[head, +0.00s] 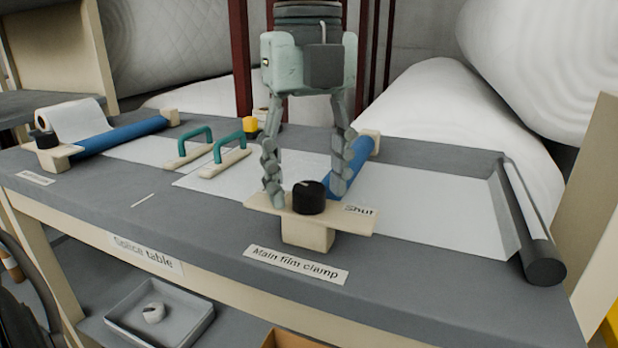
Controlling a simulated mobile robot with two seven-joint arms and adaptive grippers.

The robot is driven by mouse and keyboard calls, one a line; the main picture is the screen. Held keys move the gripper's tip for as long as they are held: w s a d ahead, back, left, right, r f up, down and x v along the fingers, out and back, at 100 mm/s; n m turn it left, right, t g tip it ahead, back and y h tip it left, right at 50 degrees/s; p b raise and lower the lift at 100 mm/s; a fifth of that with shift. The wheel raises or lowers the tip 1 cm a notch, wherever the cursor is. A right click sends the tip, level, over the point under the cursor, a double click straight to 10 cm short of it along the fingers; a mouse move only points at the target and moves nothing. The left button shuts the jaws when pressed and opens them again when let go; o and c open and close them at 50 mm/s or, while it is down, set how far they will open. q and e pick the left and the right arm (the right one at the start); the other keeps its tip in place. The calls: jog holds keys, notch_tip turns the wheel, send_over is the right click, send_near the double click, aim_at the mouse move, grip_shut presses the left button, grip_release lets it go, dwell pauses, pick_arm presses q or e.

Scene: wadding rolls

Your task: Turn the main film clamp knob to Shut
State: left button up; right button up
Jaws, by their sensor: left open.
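The main film clamp knob (309,197) is a black round knob on a cream wooden plate (268,204) at the front of the table. The plate carries a "Shut" label (360,210) to the right of the knob. A "Main film clamp" label (297,264) lies on the table edge below it. A blue roller bar (349,168) runs back from the plate. My left gripper (306,196) points down from above and is open, with one finger on each side of the knob. I cannot tell whether the fingers touch it. My right gripper is not in view.
The grey splice table (200,215) carries white film, two teal handles (195,146) (228,147) and a second blue bar (121,135) with a black knob (47,140) at left. A dark roller (541,262) sits at right. A tray (160,317) is below.

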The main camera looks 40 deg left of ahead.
pick_arm(q)
jog(key=shift+f, duration=0.15)
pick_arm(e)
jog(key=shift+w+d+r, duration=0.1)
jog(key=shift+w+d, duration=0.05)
pick_arm(q)
jog(key=shift+c, duration=0.8)
jog(key=c, duration=1)
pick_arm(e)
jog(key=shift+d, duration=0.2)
